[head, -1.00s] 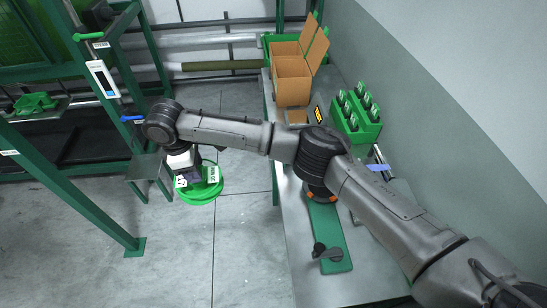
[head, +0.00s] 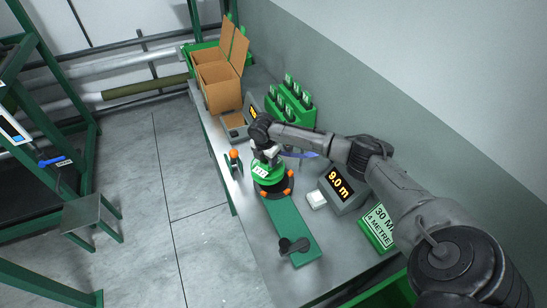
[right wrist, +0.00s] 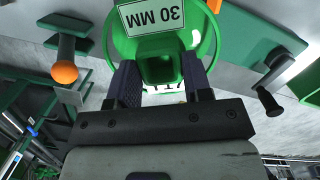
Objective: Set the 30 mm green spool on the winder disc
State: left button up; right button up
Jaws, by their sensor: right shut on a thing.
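The green spool (head: 266,174) is in my right gripper (head: 269,156), over the winder disc (head: 275,189). The disc is dark with orange knobs, on a green winder base (head: 293,231) with a crank (head: 292,246). The spool covers much of the disc; I cannot tell whether they touch. In the right wrist view the spool (right wrist: 160,48), labelled 30 MM, sits between the two dark fingers of my right gripper (right wrist: 160,78). The crank (right wrist: 268,100) shows there at the right. My left gripper is out of view.
An orange-topped post (head: 234,158) stands left of the disc. A display reading 9.0 m (head: 342,189) and a 30 M sign box (head: 379,229) stand to the right. A green rack (head: 290,104) and open cardboard box (head: 218,82) are behind. The table's left edge is near the winder.

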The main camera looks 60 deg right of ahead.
jog(key=shift+s+d+f, duration=0.1)
jog(key=shift+s+d, duration=0.2)
jog(key=shift+d, duration=0.2)
jog(key=shift+s+d+f, duration=0.1)
jog(key=shift+s+d, duration=0.15)
jog(key=shift+d, duration=0.4)
jog(key=shift+f+b, duration=1.3)
jog(key=shift+b, duration=0.4)
jog(key=shift+f+b, duration=0.9)
jog(key=shift+b, duration=0.2)
jog(key=shift+f+b, duration=0.35)
jog(key=shift+f, duration=0.95)
jog(key=o, duration=1.4)
jog(key=shift+c, duration=0.2)
